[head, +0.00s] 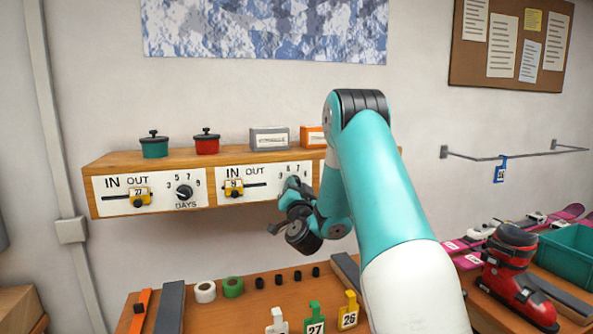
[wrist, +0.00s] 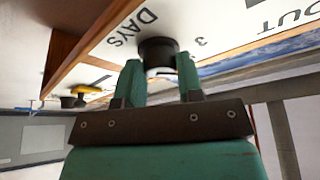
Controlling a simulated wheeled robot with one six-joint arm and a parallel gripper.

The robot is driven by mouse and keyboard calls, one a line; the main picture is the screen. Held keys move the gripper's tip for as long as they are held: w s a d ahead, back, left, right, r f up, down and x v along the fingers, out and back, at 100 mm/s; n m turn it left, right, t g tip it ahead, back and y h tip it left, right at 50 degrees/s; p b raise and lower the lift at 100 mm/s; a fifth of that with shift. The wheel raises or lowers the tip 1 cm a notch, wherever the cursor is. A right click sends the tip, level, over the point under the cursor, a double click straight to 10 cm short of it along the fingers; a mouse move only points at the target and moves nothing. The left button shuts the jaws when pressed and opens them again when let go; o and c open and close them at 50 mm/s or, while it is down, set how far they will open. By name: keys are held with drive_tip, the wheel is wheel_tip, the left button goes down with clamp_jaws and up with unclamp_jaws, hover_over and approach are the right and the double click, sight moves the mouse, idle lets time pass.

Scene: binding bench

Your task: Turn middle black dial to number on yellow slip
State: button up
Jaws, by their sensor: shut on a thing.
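The middle white panel (head: 254,171) is on the front of the wooden shelf. In the wrist view, its black dial (wrist: 158,52) sits between my two fingertips, and my gripper (wrist: 160,74) is shut on it. The printed "DAYS" and a "3" show beside the dial. In the head view my gripper (head: 291,184) is at the right part of this panel and hides the dial. Where the dial points cannot be read. A yellow slip (head: 533,20) is pinned to the cork board at the upper right; its writing is too small to read.
The left panel has a black dial (head: 184,192) and a yellow slider tag (head: 139,197); the middle panel also has a yellow tag (head: 235,188). Small pots and boxes stand on the shelf (head: 180,162). Tapes and numbered tags lie on the bench below. A red boot (head: 511,262) stands at the right.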

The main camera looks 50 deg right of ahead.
drive_tip(key=shift+r+m+g+h+p, duration=0.2)
drive_tip(key=shift+m+g+p, duration=0.15)
drive_tip(key=shift+m+p, duration=0.55)
drive_tip(key=shift+r+m+g+h+p, duration=0.1)
drive_tip(key=shift+m+g+h+p, duration=0.2)
drive_tip(key=shift+m+p, duration=0.6)
drive_tip(key=shift+f+g, duration=0.15)
drive_tip(key=shift+g, duration=0.1)
drive_tip(key=o, duration=0.9)
drive_tip(key=shift+f, duration=0.1)
drive_tip(key=shift+a, duration=0.1)
